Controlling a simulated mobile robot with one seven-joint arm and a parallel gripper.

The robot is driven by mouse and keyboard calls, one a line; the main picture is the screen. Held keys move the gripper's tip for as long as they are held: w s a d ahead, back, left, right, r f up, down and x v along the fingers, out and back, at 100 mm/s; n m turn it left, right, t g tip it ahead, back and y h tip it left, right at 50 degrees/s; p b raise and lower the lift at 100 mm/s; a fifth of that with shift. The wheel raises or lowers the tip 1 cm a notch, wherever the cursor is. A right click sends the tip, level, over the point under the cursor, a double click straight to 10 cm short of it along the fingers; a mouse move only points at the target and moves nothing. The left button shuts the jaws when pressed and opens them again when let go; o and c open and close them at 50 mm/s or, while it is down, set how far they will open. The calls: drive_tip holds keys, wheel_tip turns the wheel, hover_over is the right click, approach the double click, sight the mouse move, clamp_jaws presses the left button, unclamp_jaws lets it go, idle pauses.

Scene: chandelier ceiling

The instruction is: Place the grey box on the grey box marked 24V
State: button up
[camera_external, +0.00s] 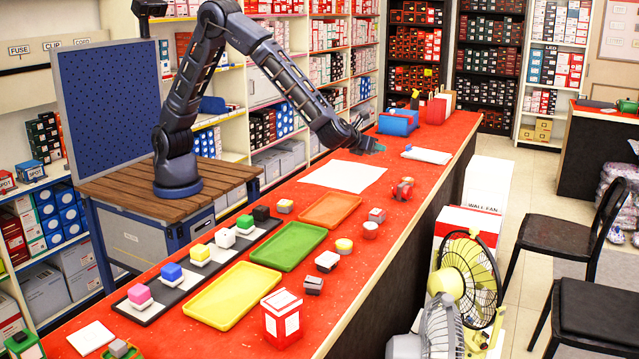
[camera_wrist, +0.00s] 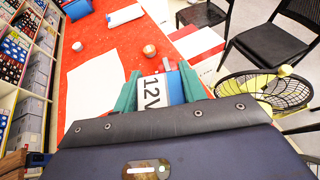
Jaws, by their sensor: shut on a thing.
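My gripper (camera_wrist: 158,90) has teal fingers closed around a box (camera_wrist: 152,93) with a white "12V" face and a bluish side. In the external view my gripper (camera_external: 374,148) hangs over the far part of the red counter; the held box cannot be made out there. Small grey boxes with pale tops stand on the counter: one near the black cube (camera_external: 285,206), one right of the orange tray (camera_external: 377,215), and two right of the green and yellow trays (camera_external: 327,262) (camera_external: 313,286). Their markings are too small to read, so I cannot tell which is 24V.
Yellow (camera_external: 232,296), green (camera_external: 289,246) and orange (camera_external: 330,210) trays lie on the counter. Several colored cubes stand on a black-and-white strip (camera_external: 189,282). A white sheet (camera_external: 343,176) lies flat below my arm. A red valve-like object (camera_external: 403,189) and blue toolbox (camera_external: 397,123) stand nearby.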

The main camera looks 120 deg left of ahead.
sight(377, 216)
drive_tip(key=w+d+m, duration=0.1)
drive_tip(key=w+d, duration=0.1)
drive_tip(key=w, duration=0.3)
drive_tip(key=shift+t, duration=0.3)
wheel_tip(377, 216, down, 19)
drive_tip(key=shift+s+f, duration=0.1)
drive_tip(key=shift+s, duration=0.05)
drive_tip(key=shift+f, duration=0.15)
drive_tip(key=o, duration=1)
